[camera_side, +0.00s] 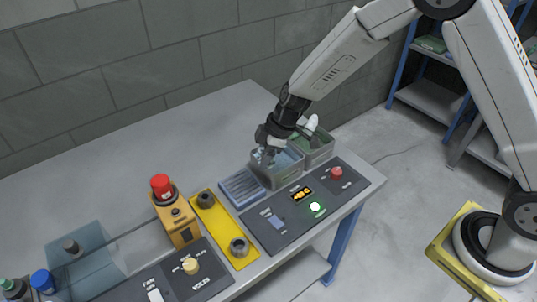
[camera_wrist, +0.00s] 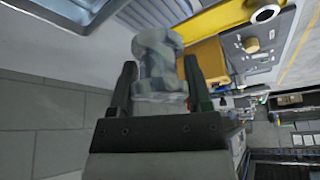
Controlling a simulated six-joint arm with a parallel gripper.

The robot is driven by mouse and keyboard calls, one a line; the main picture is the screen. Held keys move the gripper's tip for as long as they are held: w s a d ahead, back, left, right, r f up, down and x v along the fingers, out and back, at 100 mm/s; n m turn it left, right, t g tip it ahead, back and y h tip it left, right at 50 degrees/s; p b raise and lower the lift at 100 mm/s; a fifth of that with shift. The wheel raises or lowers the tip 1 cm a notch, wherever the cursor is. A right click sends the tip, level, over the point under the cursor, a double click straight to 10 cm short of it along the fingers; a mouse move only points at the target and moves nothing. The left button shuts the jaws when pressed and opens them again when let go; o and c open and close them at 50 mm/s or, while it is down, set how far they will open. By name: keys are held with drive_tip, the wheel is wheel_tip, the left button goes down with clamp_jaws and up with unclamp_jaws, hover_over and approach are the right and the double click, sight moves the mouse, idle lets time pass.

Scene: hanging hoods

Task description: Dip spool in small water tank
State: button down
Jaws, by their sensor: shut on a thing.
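My gripper (camera_wrist: 158,72) is shut on the spool (camera_wrist: 158,50), a mottled grey-blue piece between the two dark fingers in the wrist view. In the side view my gripper (camera_side: 267,140) points down over the nearer of two grey tanks (camera_side: 270,180), which shows a bluish inside. A pale bit between the fingers there is too small to make out, so I cannot tell whether the spool touches water. The second tank (camera_side: 318,155), with a greenish inside, stands right behind it, partly hidden by my wrist.
Left of the tanks lies a ribbed blue-grey tray (camera_side: 242,188). A dark panel (camera_side: 285,225) with a lit green button runs in front. A yellow plate (camera_side: 222,230) with dark round fittings and an orange box (camera_side: 178,222) with a red top stand left. The table's back is clear.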

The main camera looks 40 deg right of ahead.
drive_tip(key=w+d+m, duration=0.1)
drive_tip(key=w+d, duration=0.4)
drive_tip(key=d, duration=0.2)
drive_tip(key=shift+d+f+m+h, duration=0.2)
drive_tip(key=shift+m+h, duration=0.1)
drive_tip(key=shift+f, duration=0.2)
drive_tip(key=shift+w+f, duration=0.1)
drive_tip(key=shift+f, duration=5.1)
idle(1.6)
